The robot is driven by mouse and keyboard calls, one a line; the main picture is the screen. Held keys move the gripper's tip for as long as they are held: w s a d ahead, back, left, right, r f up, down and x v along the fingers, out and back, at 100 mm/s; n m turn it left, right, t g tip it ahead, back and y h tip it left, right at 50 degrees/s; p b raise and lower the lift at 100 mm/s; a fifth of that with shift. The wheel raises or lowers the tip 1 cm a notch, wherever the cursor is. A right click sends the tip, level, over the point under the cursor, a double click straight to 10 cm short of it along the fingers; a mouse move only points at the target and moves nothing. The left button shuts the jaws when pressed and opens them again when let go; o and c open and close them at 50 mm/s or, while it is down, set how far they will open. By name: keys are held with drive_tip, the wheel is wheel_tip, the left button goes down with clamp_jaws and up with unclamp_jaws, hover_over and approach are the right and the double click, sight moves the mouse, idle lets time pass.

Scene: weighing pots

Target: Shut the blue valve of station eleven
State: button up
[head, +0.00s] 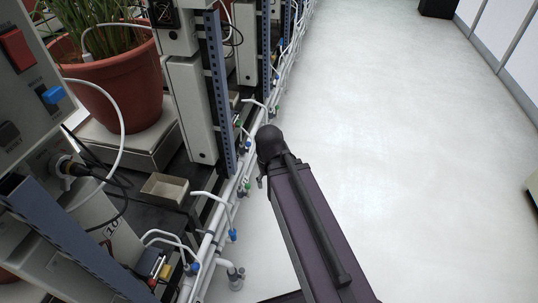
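Blue valves sit on the white pipes along the front of the rack. One blue valve (233,235) is at lower centre, another blue valve (194,268) is lower left, and a smaller blue valve (247,145) is farther up the row.
A potted plant (110,90) stands on a scale (130,148) at left. A small beige tray (165,188) sits on the dark shelf. Blue perforated posts (218,90) and grey cabinets (190,105) line the rack. The pale floor (400,140) at right is clear.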

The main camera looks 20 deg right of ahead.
wheel_tip(320, 180, up, 10)
drive_tip(key=p, duration=0.9)
drive_tip(key=shift+f, duration=0.2)
drive_tip(key=shift+c, duration=0.2)
drive_tip(key=c, duration=0.4)
drive_tip(key=shift+w, duration=0.3)
drive_tip(key=c, duration=0.3)
drive_tip(key=w+d+f+m+b, duration=0.1)
drive_tip(key=w+m, duration=0.1)
drive_tip(key=w, duration=0.8)
drive_tip(key=w+d+f+m+g+y+b, duration=0.1)
drive_tip(key=w+d+m+b, duration=0.1)
drive_tip(key=w, duration=0.8)
drive_tip(key=w+d+f+m+b, duration=0.1)
drive_tip(key=w+m, duration=0.3)
drive_tip(key=w, duration=0.7)
drive_tip(key=shift+w+d+f, duration=0.1)
drive_tip(key=shift+d+f, duration=0.15)
drive_tip(key=shift+f, duration=0.35)
clamp_jaws()
